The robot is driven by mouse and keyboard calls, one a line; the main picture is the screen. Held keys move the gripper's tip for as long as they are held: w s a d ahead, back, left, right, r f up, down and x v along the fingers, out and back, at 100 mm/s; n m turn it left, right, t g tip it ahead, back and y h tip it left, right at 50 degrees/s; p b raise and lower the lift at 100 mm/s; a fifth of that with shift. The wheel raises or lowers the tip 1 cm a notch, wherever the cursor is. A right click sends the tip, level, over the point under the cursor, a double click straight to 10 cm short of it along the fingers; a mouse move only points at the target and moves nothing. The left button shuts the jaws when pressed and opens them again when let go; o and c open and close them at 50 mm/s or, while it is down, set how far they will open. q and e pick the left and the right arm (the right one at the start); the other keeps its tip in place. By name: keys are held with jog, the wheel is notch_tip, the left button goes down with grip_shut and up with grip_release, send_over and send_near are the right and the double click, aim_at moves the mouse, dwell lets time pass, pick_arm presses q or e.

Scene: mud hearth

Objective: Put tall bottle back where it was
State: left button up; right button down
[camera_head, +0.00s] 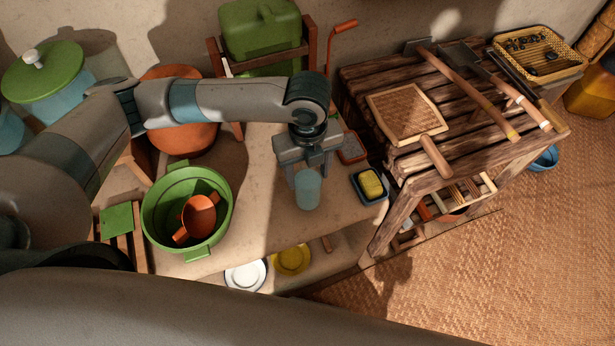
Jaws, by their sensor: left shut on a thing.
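My left gripper (307,167) points down over the right part of the pale counter and is shut on a teal-blue vessel (307,190). My left arm comes in from the left and hides part of the counter's back. My right gripper is not in view.
A green pot (224,231) with a small orange pot (199,213) inside stands left of the gripper. A blue dish with a yellow sponge (371,183) lies close on the right. Plates (246,275) sit on a lower level in front. A wooden slatted table (400,150) stands right.

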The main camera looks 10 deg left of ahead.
pick_arm(q)
jog(key=shift+f+p, duration=0.35)
jog(key=shift+f, duration=1.3)
jog(key=o, duration=1.8)
notch_tip(320, 180, up, 11)
jog(key=shift+f+b, duration=0.1)
jog(key=shift+b, duration=1.1)
jog(key=shift+r, duration=0.75)
